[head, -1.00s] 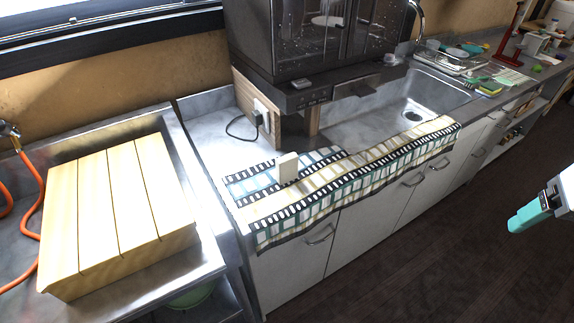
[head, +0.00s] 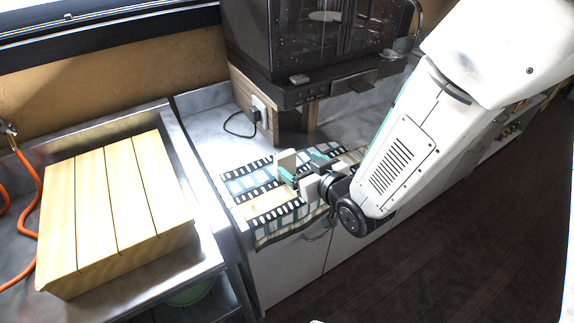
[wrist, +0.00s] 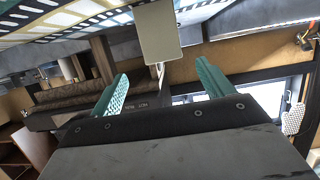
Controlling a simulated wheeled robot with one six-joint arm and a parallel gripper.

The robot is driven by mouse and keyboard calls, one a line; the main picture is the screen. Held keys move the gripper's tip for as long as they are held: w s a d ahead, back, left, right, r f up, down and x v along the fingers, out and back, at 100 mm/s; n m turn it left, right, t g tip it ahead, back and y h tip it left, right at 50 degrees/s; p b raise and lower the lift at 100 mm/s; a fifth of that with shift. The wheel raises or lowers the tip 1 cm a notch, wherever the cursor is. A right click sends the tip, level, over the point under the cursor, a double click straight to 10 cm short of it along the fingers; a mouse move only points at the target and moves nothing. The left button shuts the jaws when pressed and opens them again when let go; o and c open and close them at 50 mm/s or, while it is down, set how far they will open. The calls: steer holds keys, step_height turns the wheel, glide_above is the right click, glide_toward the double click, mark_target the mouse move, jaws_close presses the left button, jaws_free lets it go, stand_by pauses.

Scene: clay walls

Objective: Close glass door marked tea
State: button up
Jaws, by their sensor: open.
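A dark cabinet (head: 262,45) with glass doors (head: 297,32) stands on the counter at the top middle of the head view. No tea marking is readable, and I cannot tell whether either door stands ajar. The top of the cabinet is cut off by the frame. My gripper (head: 303,168) is open and empty over the patterned cloth, in front of and below the cabinet, apart from the doors. Its two teal fingers also show spread in the wrist view (wrist: 162,68).
A small cream block (head: 286,159) stands upright on the film-strip cloth (head: 262,225), close to my fingers; the block also shows in the wrist view (wrist: 157,35). A slatted wooden board (head: 110,210) lies at the left. Dark floor is clear at right.

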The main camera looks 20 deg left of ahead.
mark_target(287, 158)
steer(key=shift+a+f, duration=0.15)
steer(key=shift+a, duration=0.25)
steer(key=x, duration=0.7)
steer(key=shift+w+a, duration=0.1)
steer(key=shift+c, duration=0.3)
steer(key=c, duration=1.1)
steer(key=shift+o, duration=0.2)
